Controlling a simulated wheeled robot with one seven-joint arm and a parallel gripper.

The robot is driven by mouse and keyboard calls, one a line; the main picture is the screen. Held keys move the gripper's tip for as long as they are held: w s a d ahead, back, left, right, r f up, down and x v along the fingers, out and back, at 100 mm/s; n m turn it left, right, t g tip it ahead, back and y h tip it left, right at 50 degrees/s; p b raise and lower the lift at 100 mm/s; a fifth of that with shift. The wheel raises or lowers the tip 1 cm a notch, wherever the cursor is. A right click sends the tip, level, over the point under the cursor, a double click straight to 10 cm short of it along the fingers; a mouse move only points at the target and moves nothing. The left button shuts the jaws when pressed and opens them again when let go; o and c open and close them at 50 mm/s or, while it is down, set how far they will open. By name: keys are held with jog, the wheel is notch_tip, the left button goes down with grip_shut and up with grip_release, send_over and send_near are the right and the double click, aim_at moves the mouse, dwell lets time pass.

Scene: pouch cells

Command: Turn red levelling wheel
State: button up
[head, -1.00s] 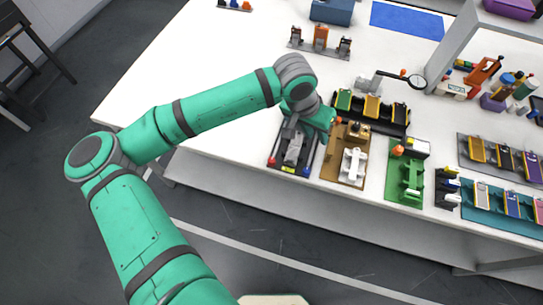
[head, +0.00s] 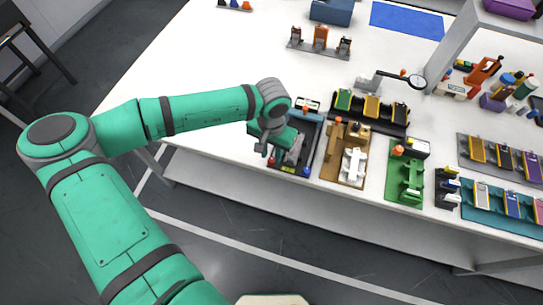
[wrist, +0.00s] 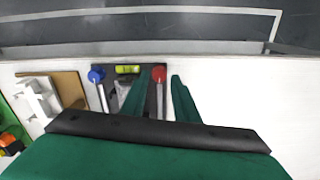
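The red levelling wheel (wrist: 158,74) sits at the right corner of a dark levelling plate (wrist: 151,100) in the wrist view. It also shows in the head view (head: 271,161) at the plate's front left corner. My gripper (wrist: 158,82) is open, its two green fingers apart. In the wrist view the wheel appears between the fingertips; I cannot tell whether they touch it. A blue wheel (wrist: 97,75) is at the other corner, with a yellow-green level vial (wrist: 127,69) between the wheels. My gripper and wrist hide part of the plate.
A brown board with a white fixture (head: 354,165) stands just right of the plate, then a green fixture (head: 405,180). A rack of coloured cells (head: 371,108) is behind. The table's front edge is close to the wheels. The white tabletop left of the plate is clear.

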aim_at(272, 162)
jog(key=shift+f, duration=1.25)
jog(key=shift+c, duration=0.7)
grip_shut()
jog(key=shift+m, duration=0.3)
